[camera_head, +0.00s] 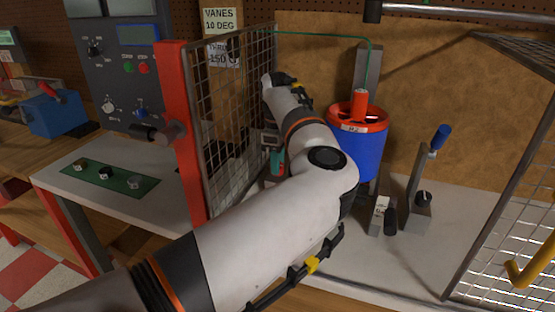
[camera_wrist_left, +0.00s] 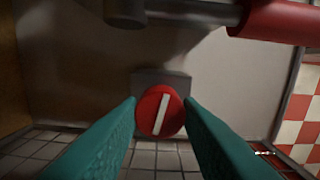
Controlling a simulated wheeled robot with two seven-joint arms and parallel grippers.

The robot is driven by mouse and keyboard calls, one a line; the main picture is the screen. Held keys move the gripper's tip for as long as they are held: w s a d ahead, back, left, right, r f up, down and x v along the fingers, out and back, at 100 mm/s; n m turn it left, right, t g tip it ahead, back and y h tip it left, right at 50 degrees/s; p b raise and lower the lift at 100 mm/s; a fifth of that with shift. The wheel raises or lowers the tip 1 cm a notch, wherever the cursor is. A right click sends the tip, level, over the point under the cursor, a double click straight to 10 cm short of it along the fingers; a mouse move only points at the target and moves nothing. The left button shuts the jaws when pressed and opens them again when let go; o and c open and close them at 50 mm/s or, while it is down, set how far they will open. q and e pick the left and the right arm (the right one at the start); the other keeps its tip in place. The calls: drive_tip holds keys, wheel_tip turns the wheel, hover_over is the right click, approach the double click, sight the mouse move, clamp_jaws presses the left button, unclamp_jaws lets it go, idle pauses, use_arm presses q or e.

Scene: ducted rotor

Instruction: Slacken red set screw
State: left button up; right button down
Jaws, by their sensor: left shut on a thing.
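The red set screw (camera_wrist_left: 160,111) shows in the left wrist view as a round red head with a white line across it, tilted slightly from vertical. It sits in front of a grey block (camera_wrist_left: 160,78). My left gripper (camera_head: 277,160) has teal fingers, one on each side of the screw head, and is shut on it. In the head view my arm hides the screw. The ducted rotor (camera_head: 365,150), a blue drum with a red rim, stands on the white bench right of my left gripper. My right gripper is out of view.
A wire-mesh guard (camera_head: 235,100) with a red post (camera_head: 180,130) stands left of my arm. A lever stand (camera_head: 417,205) with a blue knob is right of the rotor. Another mesh panel (camera_head: 510,230) with a yellow hook is at far right. A control box (camera_head: 120,75) stands back left.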

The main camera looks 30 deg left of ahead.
use_arm(q)
drive_tip(key=shift+r+n, duration=0.1)
drive_tip(key=shift+n, duration=1)
drive_tip(key=o, duration=1)
drive_tip(key=shift+c, duration=0.2)
wheel_tip(320, 180, up, 12)
